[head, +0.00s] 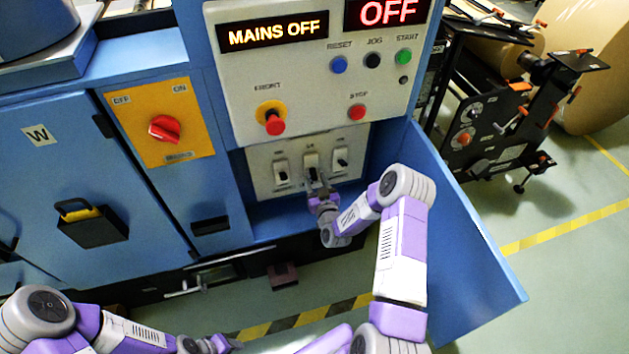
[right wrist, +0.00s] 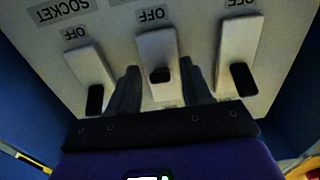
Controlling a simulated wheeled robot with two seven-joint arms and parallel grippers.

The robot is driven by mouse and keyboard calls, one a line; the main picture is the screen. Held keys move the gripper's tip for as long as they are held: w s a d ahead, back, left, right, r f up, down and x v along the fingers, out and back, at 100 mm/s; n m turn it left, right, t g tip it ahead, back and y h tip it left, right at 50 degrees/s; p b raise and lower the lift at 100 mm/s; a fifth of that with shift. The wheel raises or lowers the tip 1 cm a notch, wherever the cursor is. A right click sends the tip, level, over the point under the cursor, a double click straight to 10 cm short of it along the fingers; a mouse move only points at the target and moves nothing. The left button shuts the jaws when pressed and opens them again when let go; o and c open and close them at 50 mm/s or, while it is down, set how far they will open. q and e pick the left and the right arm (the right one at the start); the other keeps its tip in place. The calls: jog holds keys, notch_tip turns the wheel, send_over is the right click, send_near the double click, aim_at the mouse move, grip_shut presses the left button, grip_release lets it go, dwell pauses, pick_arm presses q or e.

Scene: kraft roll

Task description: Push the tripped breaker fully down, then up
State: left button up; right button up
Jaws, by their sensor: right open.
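The breaker panel (head: 256,165) holds three white breakers in a recess under the control panel. The middle breaker (head: 311,160) has its black lever (right wrist: 160,75) about halfway along its body, unlike its neighbours. My right gripper (head: 316,186) is at this breaker. In the right wrist view, which shows the labels upside down, its open fingers (right wrist: 158,85) stand on either side of the middle breaker, with nothing held. Whether they touch it I cannot tell. My left gripper (head: 222,344) is low at the bottom edge, far from the panel, and its jaws are unclear.
The left breaker (right wrist: 88,70) and right breaker (right wrist: 238,45) have levers at the ends away from their OFF labels. Displays read "MAINS OFF" (head: 272,32) and "OFF" (head: 388,12). An open blue door (head: 465,240) stands right of my right arm. A red rotary switch (head: 165,129) is at left.

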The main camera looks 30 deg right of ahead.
jog(key=shift+w+d, duration=0.15)
jog(key=shift+w, duration=0.55)
grip_shut()
jog(key=shift+r, duration=0.1)
